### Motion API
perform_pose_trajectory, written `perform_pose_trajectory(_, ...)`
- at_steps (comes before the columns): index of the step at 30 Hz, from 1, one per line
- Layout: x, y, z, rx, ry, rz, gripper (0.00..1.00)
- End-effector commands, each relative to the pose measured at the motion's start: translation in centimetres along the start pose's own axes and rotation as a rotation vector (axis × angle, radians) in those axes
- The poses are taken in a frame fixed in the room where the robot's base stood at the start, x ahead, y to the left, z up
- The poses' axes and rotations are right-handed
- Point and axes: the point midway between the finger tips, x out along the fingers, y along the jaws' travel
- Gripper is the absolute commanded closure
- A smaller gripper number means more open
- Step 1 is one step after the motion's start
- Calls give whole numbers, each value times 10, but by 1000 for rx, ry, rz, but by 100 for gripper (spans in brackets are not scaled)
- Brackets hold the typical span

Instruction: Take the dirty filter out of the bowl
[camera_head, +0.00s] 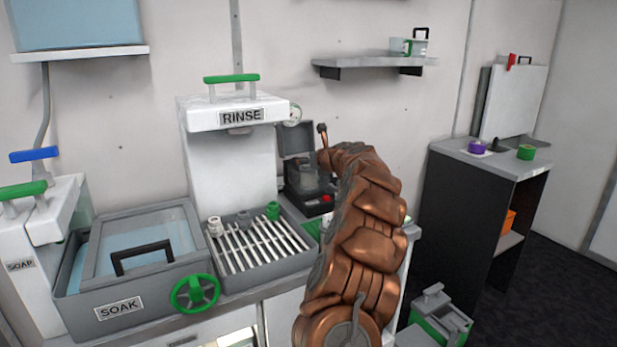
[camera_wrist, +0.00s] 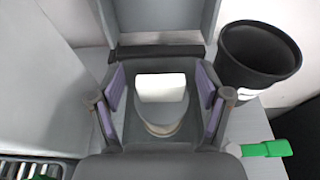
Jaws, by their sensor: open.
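My gripper (camera_wrist: 162,100) is open in the wrist view, its two purple-padded fingers apart on either side of a pale block-like top (camera_wrist: 161,87). This pale part sits over a rounded grey piece (camera_wrist: 165,125) that looks like the bowl. I cannot tell whether the pale part is the dirty filter. The fingers do not appear to touch it. In the head view, a dark box with a raised lid (camera_head: 296,139) stands on the counter, and my arm reaches over to it. My gripper's fingertips are not clear there.
A black bin (camera_wrist: 258,55) stands at the right in the wrist view, near a green handle (camera_wrist: 266,149). In the head view, the RINSE unit (camera_head: 228,160), its slatted rack (camera_head: 255,245) and the lidded SOAK tub (camera_head: 135,265) are to the left.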

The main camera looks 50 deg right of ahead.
Motion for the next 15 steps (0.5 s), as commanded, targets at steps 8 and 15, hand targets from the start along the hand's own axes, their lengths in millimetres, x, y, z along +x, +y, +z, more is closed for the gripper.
perform_pose_trajectory(8, 0, 0, 1, 0, -1, -1, 30)
perform_pose_trajectory(15, 0, 0, 1, -1, -2, -1, 55)
